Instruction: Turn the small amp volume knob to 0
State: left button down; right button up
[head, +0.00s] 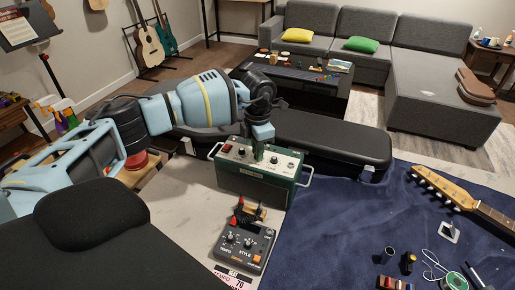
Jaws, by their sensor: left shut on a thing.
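The small amp (256,190) is a dark green box with a pale top panel, side handles and a row of small knobs. It stands on the table in the middle of the head view. My left gripper (259,157) reaches down over the middle of the panel and is shut on a knob there. The fingers hide that knob's pointer and label, so I cannot read its setting. My right gripper is not in view.
A pedal (243,245) with several knobs stands just in front of the amp. A black case (335,143) lies behind it. On the right, a dark blue mat (340,215) holds a guitar neck (445,187) and small parts. The mat's middle is clear.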

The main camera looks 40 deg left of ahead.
pick_arm(q)
jog(key=shift+r+n+p, duration=0.2)
jog(key=shift+n+p, duration=0.3)
jog(key=shift+n, duration=0.3)
jog(key=n+p, duration=0.2)
jog(key=n, duration=0.2)
jog(key=shift+r, duration=0.1)
jog(key=n+p, duration=0.1)
jog(key=n, duration=0.1)
jog(key=shift+n, duration=0.4)
jog(key=shift+f+n+p, duration=0.2)
jog(key=shift+n+p, duration=0.4)
jog(key=shift+n, duration=0.7)
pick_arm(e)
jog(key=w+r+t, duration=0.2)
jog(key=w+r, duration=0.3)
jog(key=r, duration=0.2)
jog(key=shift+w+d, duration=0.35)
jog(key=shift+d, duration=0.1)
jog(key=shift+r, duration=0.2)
pick_arm(q)
jog(key=c, duration=1.3)
grip_release()
jog(key=shift+f, duration=0.1)
jog(key=shift+c, duration=0.2)
jog(key=shift+r, duration=3.95)
jog(key=shift+f, duration=0.1)
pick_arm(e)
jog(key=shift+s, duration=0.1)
